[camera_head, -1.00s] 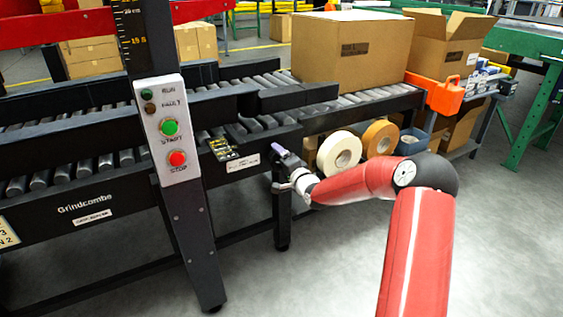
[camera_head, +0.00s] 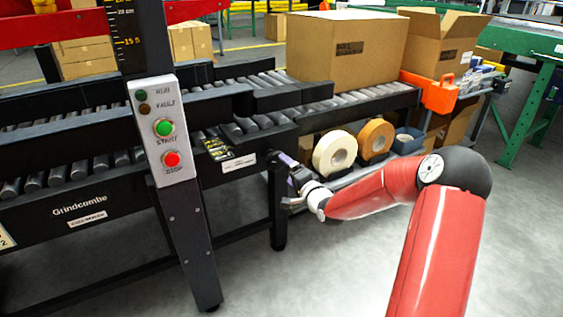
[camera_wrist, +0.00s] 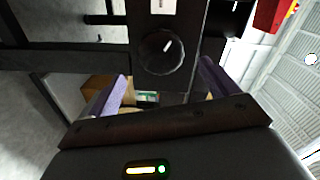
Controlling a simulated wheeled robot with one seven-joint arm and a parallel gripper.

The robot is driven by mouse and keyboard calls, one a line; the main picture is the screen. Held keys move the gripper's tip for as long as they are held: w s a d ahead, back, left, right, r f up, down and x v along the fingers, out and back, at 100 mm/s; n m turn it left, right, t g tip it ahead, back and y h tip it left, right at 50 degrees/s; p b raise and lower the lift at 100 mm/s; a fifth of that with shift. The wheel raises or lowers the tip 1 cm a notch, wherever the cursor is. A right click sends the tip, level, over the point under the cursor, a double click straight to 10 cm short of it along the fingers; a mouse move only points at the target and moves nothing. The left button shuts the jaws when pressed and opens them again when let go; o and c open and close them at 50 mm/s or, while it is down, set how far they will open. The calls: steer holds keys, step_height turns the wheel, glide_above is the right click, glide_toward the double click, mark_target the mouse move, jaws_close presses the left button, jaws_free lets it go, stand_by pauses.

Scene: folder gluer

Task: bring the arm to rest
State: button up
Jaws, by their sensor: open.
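My gripper (camera_head: 288,164) is in front of the conveyor's near side, beside a dark table leg and left of the tape rolls. In the wrist view its two purple fingers (camera_wrist: 162,88) stand wide apart with nothing between them. Beyond the fingers, the wrist view shows a black round knob (camera_wrist: 160,52) with a white mark on a dark panel. My red arm reaches in from the lower right of the head view, bent at a black elbow.
A control post (camera_head: 166,130) with green and red buttons stands left of my gripper. A closed carton (camera_head: 345,48) sits on the roller conveyor (camera_head: 375,104). A white tape roll (camera_head: 335,152) and a tan one (camera_head: 376,139) stand below. The front floor (camera_head: 290,285) is clear.

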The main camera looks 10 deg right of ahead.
steer(key=s+a+r+n+g+h+p, duration=0.1)
steer(key=s+r+n+g, duration=0.2)
steer(key=s, duration=1.1)
steer(key=s+a+r+n+g+h+p, duration=0.1)
steer(key=s+r+n+g, duration=0.3)
steer(key=s, duration=1)
steer(key=s+a+r+n+g+h+p, duration=0.1)
steer(key=s+r+n+g+h, duration=0.2)
steer(key=s, duration=1)
step_height(320, 180, up, 4)
steer(key=shift+s+f+n+g+p, duration=0.15)
steer(key=shift+s+n+g+p, duration=0.25)
steer(key=shift+n+g, duration=0.2)
